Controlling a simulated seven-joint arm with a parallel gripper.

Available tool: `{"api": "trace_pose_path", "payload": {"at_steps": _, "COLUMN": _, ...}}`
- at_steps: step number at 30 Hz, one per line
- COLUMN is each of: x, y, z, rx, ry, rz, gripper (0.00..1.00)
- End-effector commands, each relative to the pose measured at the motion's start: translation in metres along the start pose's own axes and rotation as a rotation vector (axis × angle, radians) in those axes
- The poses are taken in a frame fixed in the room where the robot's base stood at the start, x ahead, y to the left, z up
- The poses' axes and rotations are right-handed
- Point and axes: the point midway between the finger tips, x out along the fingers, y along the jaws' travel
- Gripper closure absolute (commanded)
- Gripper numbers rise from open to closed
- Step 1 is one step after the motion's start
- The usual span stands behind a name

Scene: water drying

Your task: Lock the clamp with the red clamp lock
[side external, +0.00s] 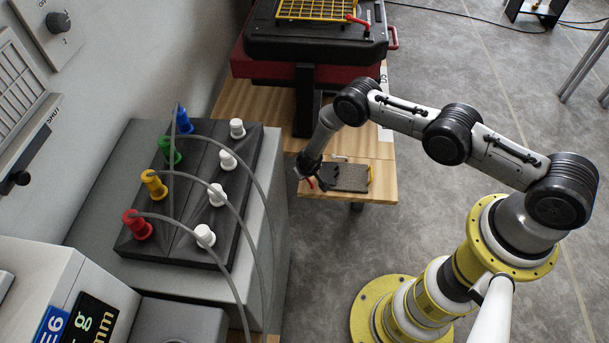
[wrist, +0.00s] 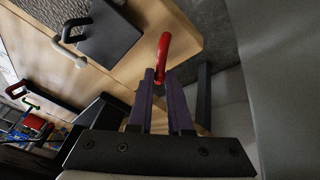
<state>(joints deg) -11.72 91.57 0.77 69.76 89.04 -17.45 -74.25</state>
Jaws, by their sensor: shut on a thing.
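The red clamp lock (wrist: 163,48) is a curved red hook between the fingertips of my gripper (wrist: 161,78), which is shut on it. In the side view my gripper (side external: 309,172) is low over the front of the wooden table, at the left edge of a dark grey plate (side external: 347,177). A bit of the red lock (side external: 310,183) shows just below the fingers. The plate also shows at the top left of the wrist view (wrist: 112,38), apart from the lock, with a pale hooked handle (wrist: 72,31) beside it. I cannot tell which part is the clamp.
A black case (side external: 315,45) with a yellow grid and a red handle stands at the back of the wooden table (side external: 240,101). A grey box (side external: 95,190) with a sloped black panel, coloured and white plugs and grey cables stands to the left. Open floor lies to the right.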

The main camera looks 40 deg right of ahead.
Motion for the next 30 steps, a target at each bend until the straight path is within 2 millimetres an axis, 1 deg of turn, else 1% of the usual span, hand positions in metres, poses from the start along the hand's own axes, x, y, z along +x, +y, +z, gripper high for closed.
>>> {"api": "trace_pose_path", "payload": {"at_steps": 12, "x": 0.002, "y": 0.011, "z": 0.000, "rx": 0.318, "ry": -0.066, "rz": 0.131, "gripper": 1.00}}
{"api": "trace_pose_path", "payload": {"at_steps": 18, "x": 0.002, "y": 0.016, "z": 0.001, "rx": 0.450, "ry": -0.094, "rz": 0.184, "gripper": 1.00}}
{"api": "trace_pose_path", "payload": {"at_steps": 24, "x": 0.003, "y": 0.020, "z": 0.003, "rx": 0.537, "ry": -0.114, "rz": 0.222, "gripper": 1.00}}
{"api": "trace_pose_path", "payload": {"at_steps": 30, "x": 0.003, "y": 0.021, "z": 0.004, "rx": 0.583, "ry": -0.124, "rz": 0.241, "gripper": 1.00}}
